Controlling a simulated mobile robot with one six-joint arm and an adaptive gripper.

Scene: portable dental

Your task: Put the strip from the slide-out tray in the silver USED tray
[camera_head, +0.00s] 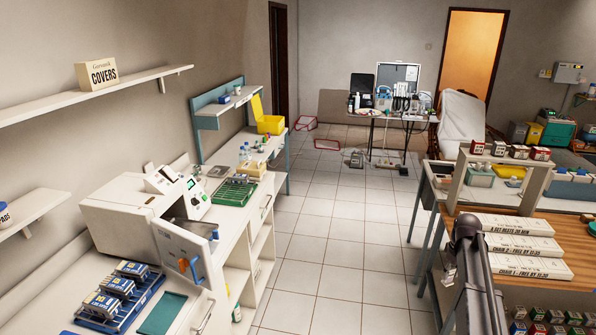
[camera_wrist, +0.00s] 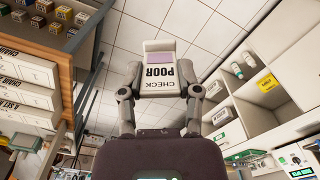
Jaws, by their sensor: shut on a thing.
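My gripper (camera_wrist: 160,101) is shut on a white strip (camera_wrist: 160,70) in the wrist view.
A wooden-topped bench (camera_head: 575,232) with white long boxes (camera_head: 525,246) stands right of my arm. A left counter holds a white steriliser (camera_head: 150,215) with its door open, a green rack (camera_head: 234,191) and a blue rack (camera_head: 118,298). The tiled floor (camera_head: 335,250) between is clear.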

